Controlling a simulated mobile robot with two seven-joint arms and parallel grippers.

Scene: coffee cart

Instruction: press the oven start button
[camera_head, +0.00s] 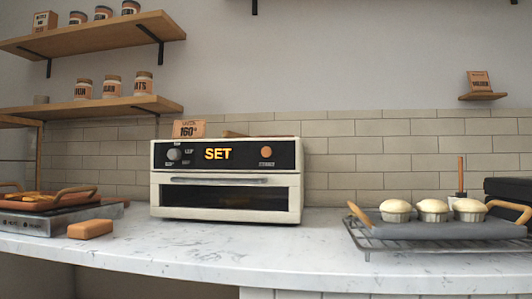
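A cream oven (226,180) with a black control panel stands on the marble counter, its door shut. Its display (217,154) reads "SET" in lit orange letters. A round orange button (266,151) sits at the right end of the panel, with a label under it too small to read for sure. A grey knob (174,154) sits at the left end of the panel. Neither of my grippers shows in the head view, and nothing covers the button.
A wire rack (440,244) with a grey tray of three pale buns (432,209) stands at right. An orange block (90,229) and a pan (46,202) are at left. The counter (240,249) before the oven is clear.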

